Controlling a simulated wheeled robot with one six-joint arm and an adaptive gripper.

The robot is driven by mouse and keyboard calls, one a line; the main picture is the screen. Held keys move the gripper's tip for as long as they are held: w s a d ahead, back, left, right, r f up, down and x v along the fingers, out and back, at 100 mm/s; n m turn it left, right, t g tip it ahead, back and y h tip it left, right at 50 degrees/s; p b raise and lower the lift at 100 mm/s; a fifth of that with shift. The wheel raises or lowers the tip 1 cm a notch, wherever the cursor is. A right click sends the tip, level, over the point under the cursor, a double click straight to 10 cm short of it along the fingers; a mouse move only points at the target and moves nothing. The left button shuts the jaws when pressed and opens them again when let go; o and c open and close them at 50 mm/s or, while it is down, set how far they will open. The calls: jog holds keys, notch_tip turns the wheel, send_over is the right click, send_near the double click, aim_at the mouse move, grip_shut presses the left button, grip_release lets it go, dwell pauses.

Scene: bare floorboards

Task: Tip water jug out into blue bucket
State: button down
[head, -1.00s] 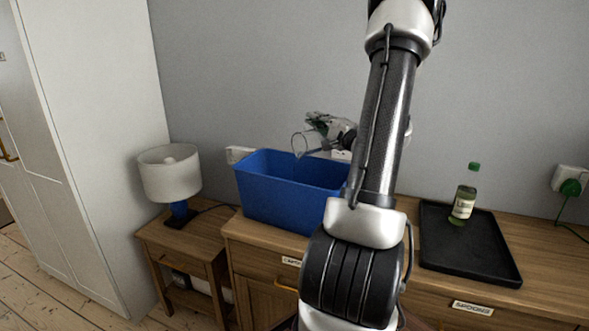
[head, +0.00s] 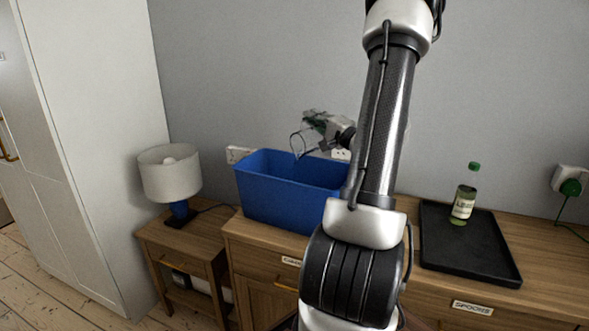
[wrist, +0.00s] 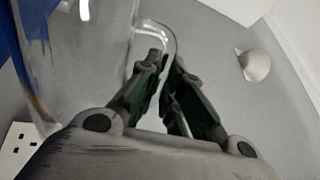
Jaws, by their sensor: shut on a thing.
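The clear water jug (head: 298,144) is tilted on its side above the blue bucket, its mouth toward the left. My gripper (head: 318,125) is shut on the jug's handle; the fingers (wrist: 160,85) and the clear jug (wrist: 85,65) fill much of the wrist view. The blue bucket (head: 280,197) is a rectangular tub on the wooden cabinet, with my arm in front of its right end. Its inside is mostly hidden, and I cannot make out how much water is in the jug or bucket.
A black tray (head: 470,255) with a green-capped bottle (head: 464,196) lies on the cabinet to the right. A white lamp (head: 169,174) stands on a small side table (head: 180,245) at left. A white wardrobe (head: 90,150) is at far left. Sockets are on the wall.

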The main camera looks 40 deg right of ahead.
jog(key=shift+a+r+n, duration=0.35)
jog(key=shift+a+n, duration=0.3)
jog(key=shift+n, duration=0.05)
